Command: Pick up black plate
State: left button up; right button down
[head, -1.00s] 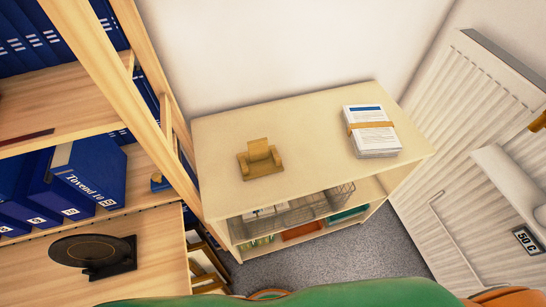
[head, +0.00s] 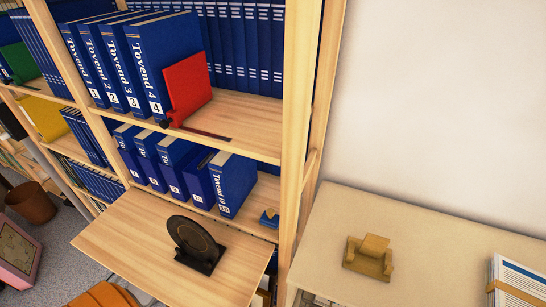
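The black plate (head: 190,236) is a round dark disc. It leans tilted in a black stand (head: 206,263) on a pull-out wooden board (head: 125,233) of the bookcase, in the lower left-middle of the head view. The plate's front face is clear of other things. Neither of my grippers shows in the head view, so nothing of mine is seen touching the plate.
Blue binders (head: 235,182) stand on the shelf behind the board. A red binder or bookend (head: 188,88) stands on the shelf above. A cream cabinet (head: 420,235) to the right bears a small tan chair-like object (head: 369,256) and a paper stack (head: 515,282).

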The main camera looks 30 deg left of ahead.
aim_at(192, 238)
jog(key=u, duration=1.8)
